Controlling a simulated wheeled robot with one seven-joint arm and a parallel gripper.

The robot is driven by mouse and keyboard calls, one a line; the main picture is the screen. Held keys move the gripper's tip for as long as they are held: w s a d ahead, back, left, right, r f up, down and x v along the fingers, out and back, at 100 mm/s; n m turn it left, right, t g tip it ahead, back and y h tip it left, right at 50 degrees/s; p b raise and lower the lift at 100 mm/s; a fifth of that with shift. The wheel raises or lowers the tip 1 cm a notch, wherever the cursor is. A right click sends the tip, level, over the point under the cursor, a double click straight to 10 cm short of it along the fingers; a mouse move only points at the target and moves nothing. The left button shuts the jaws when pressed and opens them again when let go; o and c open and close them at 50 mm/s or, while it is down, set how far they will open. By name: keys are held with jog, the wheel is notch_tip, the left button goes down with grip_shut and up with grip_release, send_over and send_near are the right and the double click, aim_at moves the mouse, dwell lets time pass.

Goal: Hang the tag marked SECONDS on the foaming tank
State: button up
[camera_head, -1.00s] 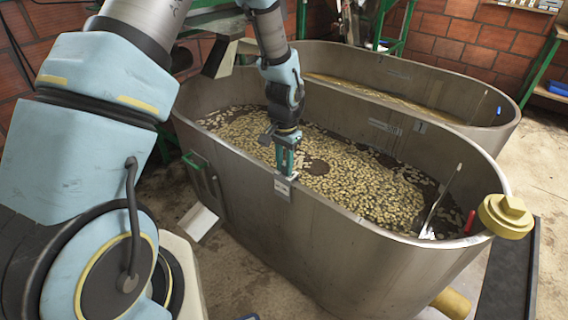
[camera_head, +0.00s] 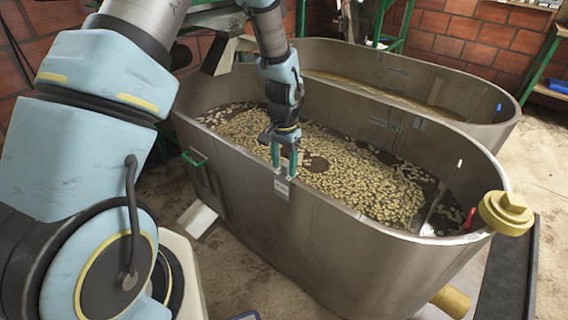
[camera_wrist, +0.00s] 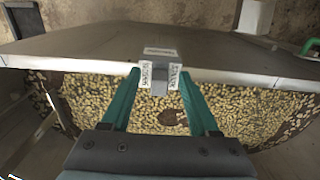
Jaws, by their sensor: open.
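A small tag (camera_head: 282,189) with a pale face hangs over the rim of the near steel tank (camera_head: 345,235), which holds pale beans in dark liquid. In the wrist view the tag (camera_wrist: 160,52) straddles the rim, with white lettered faces too small to read surely. My gripper (camera_head: 284,164) is open above the tag. In the wrist view its two green fingers (camera_wrist: 159,76) stand spread on either side of the tag, around it.
A second steel tank (camera_head: 480,137) with yellowish contents stands behind the near one. A yellow capped fitting (camera_head: 507,213) sits at the near tank's right end, and a green handle (camera_head: 194,158) is on its left wall. Brick walls close the back.

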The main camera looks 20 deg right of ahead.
jog(key=shift+r, duration=0.1)
notch_tip(320, 180, up, 11)
jog(key=b, duration=0.2)
jog(key=s+a+r+n, duration=0.1)
jog(key=a+r+n, duration=0.1)
jog(key=a, duration=0.8)
jog(key=s+a+r+n+t, duration=0.1)
jog(key=a+n, duration=0.4)
jog(key=a, duration=0.5)
jog(key=s+a+r+n, duration=0.1)
jog(key=a+n, duration=0.3)
jog(key=a, duration=0.5)
jog(key=shift+s+a+r+t, duration=0.3)
jog(key=shift+s+a+r, duration=0.1)
jog(key=shift+r, duration=0.45)
